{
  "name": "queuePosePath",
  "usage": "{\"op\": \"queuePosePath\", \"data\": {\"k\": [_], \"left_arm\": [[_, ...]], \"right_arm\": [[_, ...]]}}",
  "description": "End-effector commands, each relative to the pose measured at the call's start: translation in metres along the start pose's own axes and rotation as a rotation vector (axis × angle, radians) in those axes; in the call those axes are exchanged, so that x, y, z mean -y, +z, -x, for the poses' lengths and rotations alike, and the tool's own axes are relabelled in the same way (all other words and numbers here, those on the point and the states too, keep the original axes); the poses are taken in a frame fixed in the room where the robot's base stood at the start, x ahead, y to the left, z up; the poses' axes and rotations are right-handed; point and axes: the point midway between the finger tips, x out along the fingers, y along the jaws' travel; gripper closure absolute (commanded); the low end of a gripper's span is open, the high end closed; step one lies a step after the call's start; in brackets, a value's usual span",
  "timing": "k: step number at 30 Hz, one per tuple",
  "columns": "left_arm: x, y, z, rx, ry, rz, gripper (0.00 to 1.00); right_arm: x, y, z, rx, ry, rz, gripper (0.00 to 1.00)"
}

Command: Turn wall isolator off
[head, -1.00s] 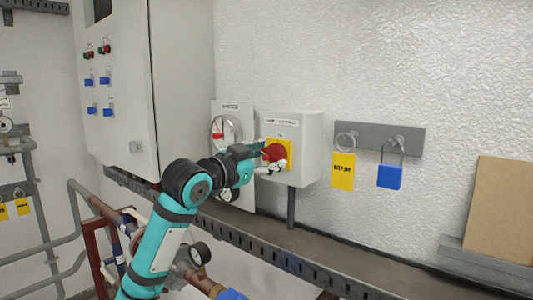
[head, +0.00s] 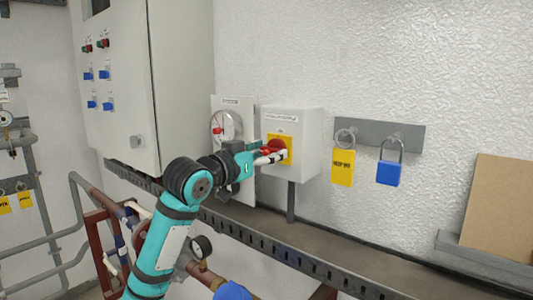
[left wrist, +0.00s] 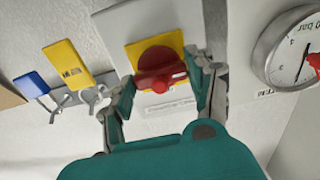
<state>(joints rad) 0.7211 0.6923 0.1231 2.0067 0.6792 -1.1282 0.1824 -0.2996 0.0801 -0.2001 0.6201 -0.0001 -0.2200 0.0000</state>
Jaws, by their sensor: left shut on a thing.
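The wall isolator is a white box (head: 307,145) on the wall with a yellow plate (head: 288,146) and a red rotary handle (head: 274,147). My left gripper (head: 270,157) is at the front of the isolator, its fingers on the red handle. In the left wrist view the red handle (left wrist: 158,68) sits between the two fingers of my left gripper (left wrist: 162,95), against the yellow plate (left wrist: 170,45). The fingers hide part of the handle in the head view. My right gripper is not in view.
A round gauge (head: 226,126) is left of the isolator, and a grey cabinet (head: 180,90) stands further left. Right of it, a grey rail (head: 372,130) carries a yellow tag (head: 343,168) and a blue padlock (head: 388,173). A slotted rail (head: 270,245) runs below.

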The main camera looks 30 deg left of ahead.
Motion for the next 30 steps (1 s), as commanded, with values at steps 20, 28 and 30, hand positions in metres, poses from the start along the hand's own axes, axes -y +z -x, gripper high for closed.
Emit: {"op": "queuePosePath", "data": {"k": [20, 28, 30], "left_arm": [[0.000, 0.001, 0.000, 0.003, 0.001, 0.001, 0.19], [0.000, 0.001, 0.033, 0.003, -0.001, -0.004, 0.19], [0.000, 0.002, 0.049, 0.003, 0.000, -0.001, 0.19]], "right_arm": [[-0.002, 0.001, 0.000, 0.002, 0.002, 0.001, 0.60], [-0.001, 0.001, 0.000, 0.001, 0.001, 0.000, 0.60], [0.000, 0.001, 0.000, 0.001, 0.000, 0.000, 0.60]]}}
